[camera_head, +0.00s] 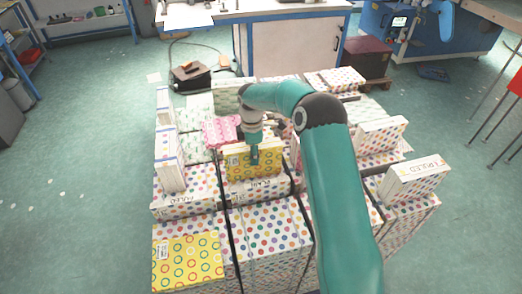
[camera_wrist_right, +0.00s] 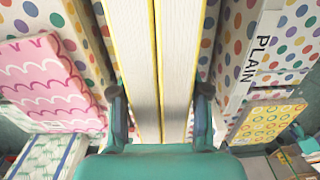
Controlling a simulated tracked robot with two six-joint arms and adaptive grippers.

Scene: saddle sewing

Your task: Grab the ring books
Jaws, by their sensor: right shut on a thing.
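Yellow ring books (camera_head: 268,170) with coloured rings on the cover stand upright near the middle of the stacks in the head view. My right gripper (camera_head: 254,154) comes down on them from above. In the right wrist view, its two fingers lie on either side of the white page blocks with yellow cover edges (camera_wrist_right: 172,60), and the gripper (camera_wrist_right: 160,100) is shut on them. Another yellow ring book (camera_head: 188,262) lies flat on the stack at the front left. A yellow cover with rings (camera_wrist_right: 268,125) also shows at the right of the wrist view. My left gripper is not in view.
Stacks of white dotted books (camera_head: 268,228) surround the held books closely. A pink wavy-patterned book (camera_head: 220,131) lies just left of the gripper. A white dotted box (camera_head: 414,178) marked PULED stands at the right. A workbench (camera_head: 290,45) is behind; open floor lies left.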

